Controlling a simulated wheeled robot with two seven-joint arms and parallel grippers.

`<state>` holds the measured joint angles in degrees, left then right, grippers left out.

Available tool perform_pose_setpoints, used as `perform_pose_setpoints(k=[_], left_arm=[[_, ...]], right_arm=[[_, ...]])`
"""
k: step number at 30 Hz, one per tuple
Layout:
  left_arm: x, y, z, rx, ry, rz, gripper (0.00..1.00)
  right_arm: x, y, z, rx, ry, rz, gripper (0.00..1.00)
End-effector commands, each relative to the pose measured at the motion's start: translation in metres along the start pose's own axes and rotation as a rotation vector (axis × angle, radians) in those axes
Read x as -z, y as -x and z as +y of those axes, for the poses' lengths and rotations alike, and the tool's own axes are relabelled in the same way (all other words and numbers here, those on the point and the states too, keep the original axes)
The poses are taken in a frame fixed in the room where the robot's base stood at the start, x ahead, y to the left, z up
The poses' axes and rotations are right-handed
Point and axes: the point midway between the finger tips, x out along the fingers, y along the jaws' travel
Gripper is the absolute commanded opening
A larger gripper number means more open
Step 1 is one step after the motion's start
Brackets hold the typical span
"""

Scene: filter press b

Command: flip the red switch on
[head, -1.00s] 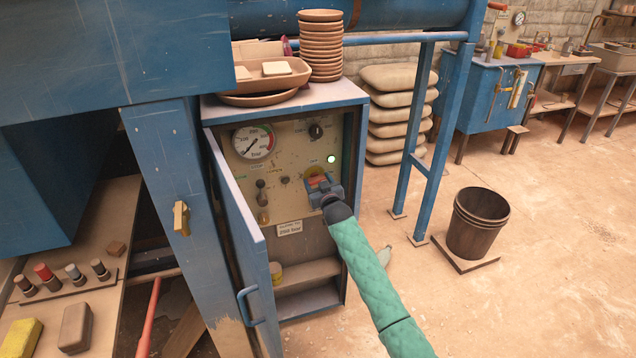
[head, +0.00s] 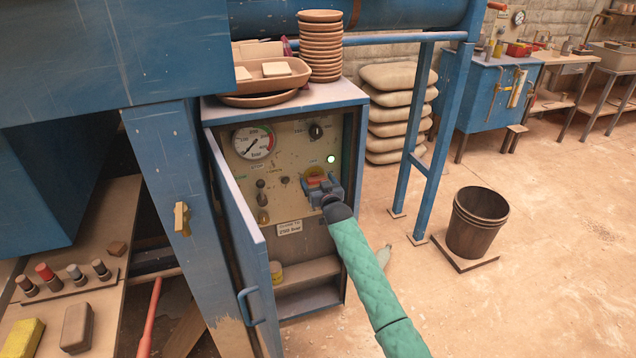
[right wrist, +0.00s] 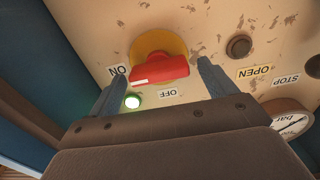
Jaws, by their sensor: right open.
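The red switch (right wrist: 160,70) is a red handle on a round yellow plate (right wrist: 152,42) on the cabinet's cream panel. In the right wrist view it lies nearly crosswise, with the white-marked end toward the ON label (right wrist: 118,70). The OFF label (right wrist: 168,93) is below it. A small green lamp (right wrist: 132,101) beside it is lit; it also shows in the head view (head: 331,159). My right gripper (head: 318,182) is open in front of the switch. One finger shows on each side of the handle, with visible gaps. My left gripper is not in view.
The blue cabinet door (head: 238,235) stands open to the left of the panel. A pressure gauge (head: 253,143) and several knobs share the panel. Stacked clay dishes (head: 320,45) stand on the cabinet top.

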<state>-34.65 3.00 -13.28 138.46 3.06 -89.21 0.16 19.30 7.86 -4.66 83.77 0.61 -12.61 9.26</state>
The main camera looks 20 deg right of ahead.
Motion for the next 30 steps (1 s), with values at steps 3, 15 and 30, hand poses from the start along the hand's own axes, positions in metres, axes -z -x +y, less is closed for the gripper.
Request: perform_pose_setpoints(k=[3,15,30], left_arm=[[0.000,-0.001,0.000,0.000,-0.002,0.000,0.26],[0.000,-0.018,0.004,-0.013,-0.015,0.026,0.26],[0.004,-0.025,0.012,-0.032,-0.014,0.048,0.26]], right_arm=[[0.000,0.002,0.000,0.000,0.000,0.000,0.84],[-0.002,0.051,0.000,0.000,0.000,0.001,0.84],[0.000,0.078,0.000,0.000,0.000,0.000,0.84]])
